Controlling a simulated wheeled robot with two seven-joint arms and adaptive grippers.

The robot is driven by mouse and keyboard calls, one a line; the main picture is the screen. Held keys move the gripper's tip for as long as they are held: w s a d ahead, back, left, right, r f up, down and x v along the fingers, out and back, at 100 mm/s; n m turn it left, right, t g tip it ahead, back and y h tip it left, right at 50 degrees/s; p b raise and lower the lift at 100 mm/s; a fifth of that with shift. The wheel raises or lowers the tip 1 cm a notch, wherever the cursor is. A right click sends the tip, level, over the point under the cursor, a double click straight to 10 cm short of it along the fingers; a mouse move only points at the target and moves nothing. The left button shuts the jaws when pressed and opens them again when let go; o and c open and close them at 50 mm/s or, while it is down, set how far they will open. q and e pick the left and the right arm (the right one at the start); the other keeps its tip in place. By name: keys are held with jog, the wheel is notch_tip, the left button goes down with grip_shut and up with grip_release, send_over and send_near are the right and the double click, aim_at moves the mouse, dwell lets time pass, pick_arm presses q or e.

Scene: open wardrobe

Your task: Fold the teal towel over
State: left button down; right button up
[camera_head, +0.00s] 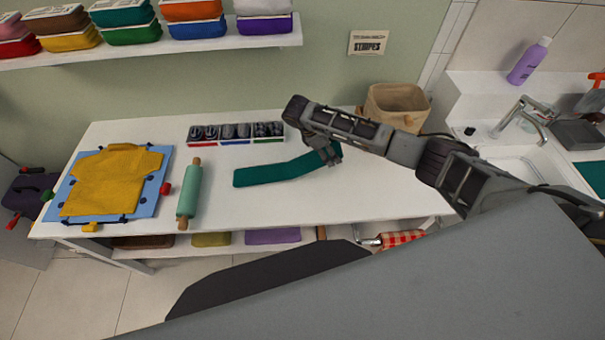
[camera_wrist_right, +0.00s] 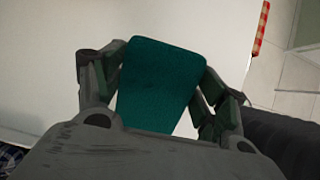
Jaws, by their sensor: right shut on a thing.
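The teal towel (camera_head: 272,173) is a long narrow strip on the white table. Its left part lies flat, and its right end runs up to my right gripper (camera_head: 326,154). In the right wrist view the towel (camera_wrist_right: 160,75) shows between the two fingers of my right gripper (camera_wrist_right: 155,88), which is shut on it. The head view does not show clearly how far that end is lifted. My arm covers part of the area above the towel. My left gripper is not in view.
A green rolling pin (camera_head: 189,190) and a blue board (camera_head: 69,205) with a yellow garment lie left of the towel. A compartmented tray (camera_head: 236,140) stands behind it, and a tan bin (camera_head: 396,105) at the back right. The table in front of the towel is clear.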

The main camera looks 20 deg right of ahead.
jog(key=shift+a+r, duration=0.15)
jog(key=shift+w+a+r+h, duration=0.15)
jog(key=shift+a+r+h, duration=0.05)
jog(key=shift+a, duration=0.35)
jog(key=shift+w+a+r+h, duration=0.1)
jog(key=shift+a+r+h, duration=0.1)
jog(key=shift+a, duration=0.35)
jog(key=shift+w+a+r, duration=0.15)
jog(key=shift+a+r, duration=0.05)
jog(key=shift+a, duration=0.35)
jog(key=shift+w+a+r, duration=0.1)
jog(key=shift+a+r, duration=0.05)
jog(key=shift+a, duration=0.4)
jog(key=shift+w+a+r+h, duration=0.15)
jog(key=shift+a+h, duration=0.05)
jog(key=shift+a, duration=0.4)
jog(key=shift+w+a+r+h, duration=0.15)
jog(key=shift+a+h, duration=0.05)
jog(key=shift+a, duration=0.4)
